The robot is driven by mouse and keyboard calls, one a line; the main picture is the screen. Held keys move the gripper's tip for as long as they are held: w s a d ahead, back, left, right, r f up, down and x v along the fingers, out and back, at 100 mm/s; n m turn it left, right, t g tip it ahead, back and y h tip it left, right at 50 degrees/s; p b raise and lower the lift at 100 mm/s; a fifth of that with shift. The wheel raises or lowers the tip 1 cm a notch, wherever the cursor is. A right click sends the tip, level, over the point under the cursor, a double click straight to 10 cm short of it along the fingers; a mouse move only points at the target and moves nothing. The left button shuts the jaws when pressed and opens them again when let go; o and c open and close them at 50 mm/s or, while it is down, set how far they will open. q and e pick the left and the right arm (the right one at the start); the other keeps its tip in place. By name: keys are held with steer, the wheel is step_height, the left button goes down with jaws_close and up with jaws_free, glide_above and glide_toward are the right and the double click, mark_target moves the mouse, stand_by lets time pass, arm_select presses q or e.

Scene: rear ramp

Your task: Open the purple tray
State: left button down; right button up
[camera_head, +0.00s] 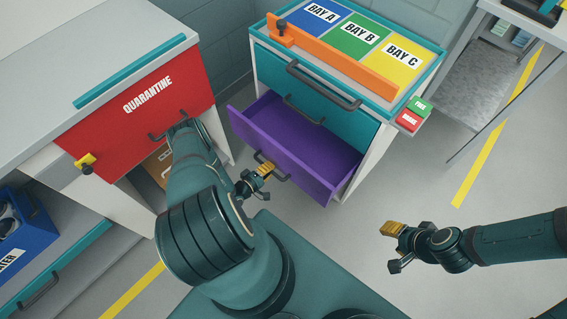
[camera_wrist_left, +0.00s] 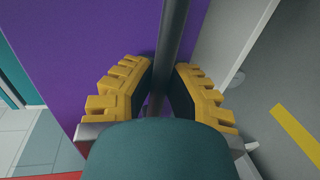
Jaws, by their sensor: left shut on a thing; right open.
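The purple tray (camera_head: 300,144) is a drawer in the lower part of the white cabinet, and it stands pulled out with its empty inside showing. Its dark bar handle (camera_head: 272,166) is on the front face. My left gripper (camera_head: 262,172) is at this handle. In the left wrist view the yellow fingers (camera_wrist_left: 160,90) stand on both sides of the dark handle bar (camera_wrist_left: 172,40), with the purple front (camera_wrist_left: 90,50) behind. My right gripper (camera_head: 392,245) is open and empty, over the floor at the right, away from the cabinet.
A teal drawer (camera_head: 330,112) above the tray is shut. An orange bar (camera_head: 335,58) lies across the cabinet top beside coloured bays. The red quarantine drawer front (camera_head: 145,110) is at the left, close to my left arm.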

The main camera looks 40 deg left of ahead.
arm_select(q)
steer(key=f+p+v, duration=0.1)
steer(key=f+v, duration=0.1)
steer(key=v, duration=0.8)
steer(key=shift+s, duration=0.45)
steer(key=shift+a, duration=0.1)
steer(key=c, duration=1)
jaws_free()
steer(key=shift+o, duration=0.2)
steer(key=v, duration=1.2)
steer(key=shift+a, duration=0.1)
